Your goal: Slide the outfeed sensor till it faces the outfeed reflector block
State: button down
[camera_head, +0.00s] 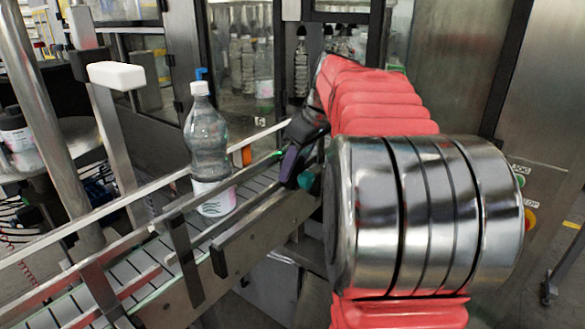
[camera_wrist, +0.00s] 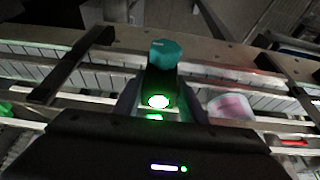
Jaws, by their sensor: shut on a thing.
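The outfeed sensor (camera_wrist: 160,82) is a dark block with a teal knob and lit green lamps, in the wrist view. My gripper (camera_wrist: 157,105) is shut on it, with a finger on each side. In the head view my gripper (camera_head: 291,163) is at the near side of the conveyor, and the sensor's teal knob (camera_head: 305,180) shows below it. The sensor's body is mostly hidden there by my gripper. An orange block (camera_head: 243,156) on the far rail, left of my gripper, may be the outfeed reflector block; I cannot be sure.
A clear bottle (camera_head: 207,135) with a white cap stands on the conveyor (camera_head: 150,262), left of my gripper. Metal guide rails run along both sides. A white block (camera_head: 115,75) is mounted on a post at the left. A glass-doored machine stands behind.

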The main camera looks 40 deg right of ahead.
jog(key=c, duration=1.1)
grip_release()
jog(key=v, duration=1.3)
jog(key=shift+s+r, duration=0.2)
jog(key=shift+r, duration=0.1)
jog(key=s+a+f+m, duration=0.15)
jog(key=a+f, duration=0.25)
jog(key=a, duration=0.5)
jog(key=s+a+f, duration=0.2)
jog(key=a+f, duration=0.2)
jog(key=a, duration=0.4)
jog(key=shift+m+t+h, duration=0.6)
jog(key=shift+m+t, duration=0.1)
jog(key=shift+m, duration=0.05)
jog(key=s+a+f, duration=0.3)
jog(key=a+f, duration=0.1)
jog(key=f, duration=0.1)
jog(key=s+a+f, duration=0.4)
jog(key=f, duration=0.1)
jog(key=s+a+f, duration=0.3)
jog(key=a+f, duration=0.1)
jog(key=f, duration=0.1)
jog(key=shift+s+a, duration=0.2)
